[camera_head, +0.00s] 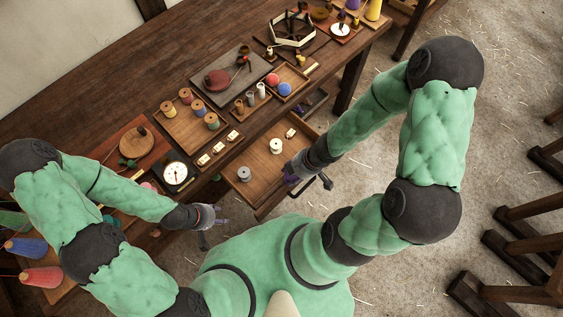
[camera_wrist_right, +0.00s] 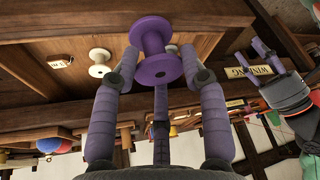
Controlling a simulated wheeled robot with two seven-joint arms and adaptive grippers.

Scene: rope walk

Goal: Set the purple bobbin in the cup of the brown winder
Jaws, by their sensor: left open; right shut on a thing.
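The purple bobbin (camera_wrist_right: 157,66) is between the fingers of my right gripper (camera_wrist_right: 160,78), which is shut on it. In the head view my right gripper (camera_head: 309,180) is over the right end of an open drawer (camera_head: 260,183); the bobbin there is hard to tell from the purple fingers. My left gripper (camera_head: 217,218) is open and empty, in front of the table at lower left. I cannot tell for sure which is the brown winder; a grey board (camera_head: 234,66) carries a brown-red disc (camera_head: 217,80) with a crank-like arm. Its cup is not clear.
The drawer holds a grey bobbin (camera_head: 244,173) and a white bobbin (camera_head: 275,145). A tray of coloured spools (camera_head: 185,96), a dial (camera_head: 175,173), a wooden disc (camera_head: 134,143) and red and blue balls (camera_head: 284,89) crowd the table. Stools stand at right.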

